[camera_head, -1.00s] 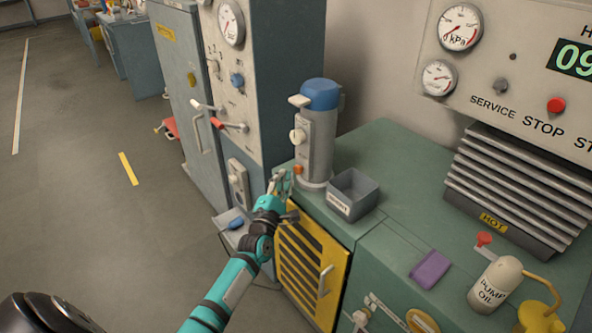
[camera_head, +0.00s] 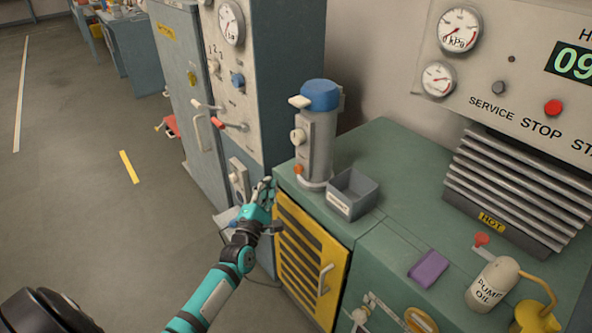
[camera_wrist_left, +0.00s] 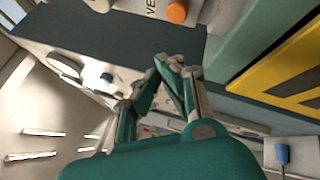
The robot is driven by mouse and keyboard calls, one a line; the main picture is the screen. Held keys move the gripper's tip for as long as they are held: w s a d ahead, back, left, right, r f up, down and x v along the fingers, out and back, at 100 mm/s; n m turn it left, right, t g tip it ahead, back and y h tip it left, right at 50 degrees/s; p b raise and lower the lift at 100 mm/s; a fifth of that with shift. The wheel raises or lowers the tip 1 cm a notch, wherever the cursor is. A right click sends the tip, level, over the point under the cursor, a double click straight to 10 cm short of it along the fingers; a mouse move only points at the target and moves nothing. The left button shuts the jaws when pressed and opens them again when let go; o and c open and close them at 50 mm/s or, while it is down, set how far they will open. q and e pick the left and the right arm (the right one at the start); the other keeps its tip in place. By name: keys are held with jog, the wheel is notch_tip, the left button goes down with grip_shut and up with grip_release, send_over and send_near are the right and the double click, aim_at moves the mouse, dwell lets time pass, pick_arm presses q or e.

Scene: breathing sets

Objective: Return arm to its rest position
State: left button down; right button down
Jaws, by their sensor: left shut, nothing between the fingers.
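My left arm reaches in from the bottom of the head view. Its teal gripper (camera_head: 266,187) is beside the left end of the green bench, near the top corner of the yellow slatted door (camera_head: 308,258). In the left wrist view the gripper's fingertips (camera_wrist_left: 174,66) meet and hold nothing. A grey cylinder with a blue cap (camera_head: 319,135) stands on the bench just behind and right of the gripper. My right gripper is in neither view.
A grey open bin (camera_head: 352,194), a purple cloth-like block (camera_head: 428,268) and a pump oil can (camera_head: 492,284) are on the bench. A tall cabinet (camera_head: 240,75) with levers stands behind the gripper. The floor at left (camera_head: 75,190) is clear.

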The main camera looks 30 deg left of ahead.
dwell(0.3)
pick_arm(q)
jog(key=s+d+f+m+g+h, duration=0.1)
jog(key=s+d+f+m+g, duration=0.3)
jog(key=f, duration=0.7)
jog(key=s+d+f+m+g+h, duration=0.2)
jog(key=s+f+m, duration=0.4)
jog(key=f, duration=0.6)
jog(key=s+d+f+m+g+h, duration=0.1)
jog(key=s+d+f+m+g, duration=0.3)
jog(key=f, duration=0.7)
jog(key=s+d+f+m+g, duration=0.1)
jog(key=s+f+m+g, duration=0.2)
jog(key=s, duration=0.9)
jog(key=s+d+f+m+g, duration=0.2)
jog(key=s+f+m, duration=0.5)
jog(key=s, duration=0.5)
jog(key=s+d+f+m+g, duration=0.2)
jog(key=s+f+m, duration=0.3)
jog(key=s, duration=0.8)
notch_tip(320, 180, down, 3)
jog(key=shift+d+r+g+h, duration=0.1)
jog(key=shift+d+g+h, duration=0.2)
jog(key=shift+g, duration=0.6)
